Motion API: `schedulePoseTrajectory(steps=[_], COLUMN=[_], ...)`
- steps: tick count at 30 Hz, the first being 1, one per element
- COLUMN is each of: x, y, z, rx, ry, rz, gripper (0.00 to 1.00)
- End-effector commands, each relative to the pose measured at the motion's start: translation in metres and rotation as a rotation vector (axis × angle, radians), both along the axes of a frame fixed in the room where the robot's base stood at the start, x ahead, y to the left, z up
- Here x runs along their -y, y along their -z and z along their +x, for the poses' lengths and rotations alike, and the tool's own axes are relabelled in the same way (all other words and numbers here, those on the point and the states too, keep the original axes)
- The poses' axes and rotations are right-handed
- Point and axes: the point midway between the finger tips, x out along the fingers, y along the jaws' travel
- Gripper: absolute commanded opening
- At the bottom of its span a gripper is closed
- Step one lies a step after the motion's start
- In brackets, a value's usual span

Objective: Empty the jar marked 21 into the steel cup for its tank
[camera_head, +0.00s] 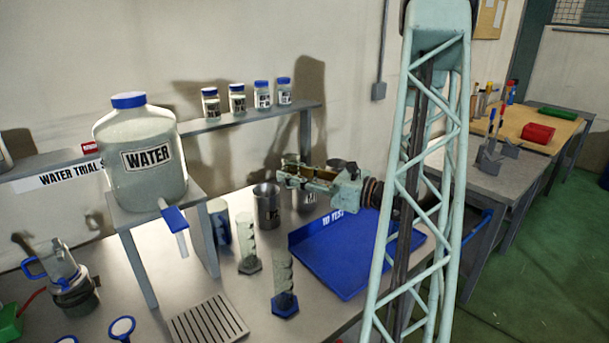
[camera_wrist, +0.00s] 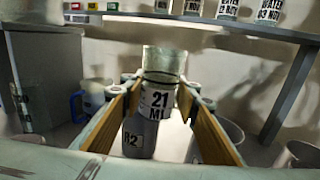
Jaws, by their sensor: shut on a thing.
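My gripper (camera_head: 296,174) is above the bench, beside the steel cups. In the wrist view, my gripper (camera_wrist: 158,98) is shut on a clear glass jar marked 21 (camera_wrist: 160,82). The jar looks upright and no lid shows on it. A steel cup marked R2 (camera_wrist: 138,140) shows just behind and below the jar, partly hidden by it and a finger. In the head view, a steel cup (camera_head: 266,207) stands below and left of my gripper, and another cup (camera_head: 305,201) is partly under it. I cannot make out the jar in the head view.
Several blue-lidded jars (camera_head: 237,99) stand on the wall shelf (camera_head: 222,122). A large water tank (camera_head: 140,155) is on a stand at left. A blue tray (camera_head: 345,265) lies right of the cups. Glass cylinders (camera_head: 247,243) stand in front.

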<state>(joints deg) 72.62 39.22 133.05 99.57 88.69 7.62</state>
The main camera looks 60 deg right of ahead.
Motion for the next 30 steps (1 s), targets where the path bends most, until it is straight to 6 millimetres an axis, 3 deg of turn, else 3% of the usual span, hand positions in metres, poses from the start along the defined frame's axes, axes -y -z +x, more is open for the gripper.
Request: schedulePoseTrajectory(steps=[30], x=[0.0], y=[-0.074], z=[0.0], rx=[0.0], ry=[0.0], rz=[-0.001], gripper=[0.16])
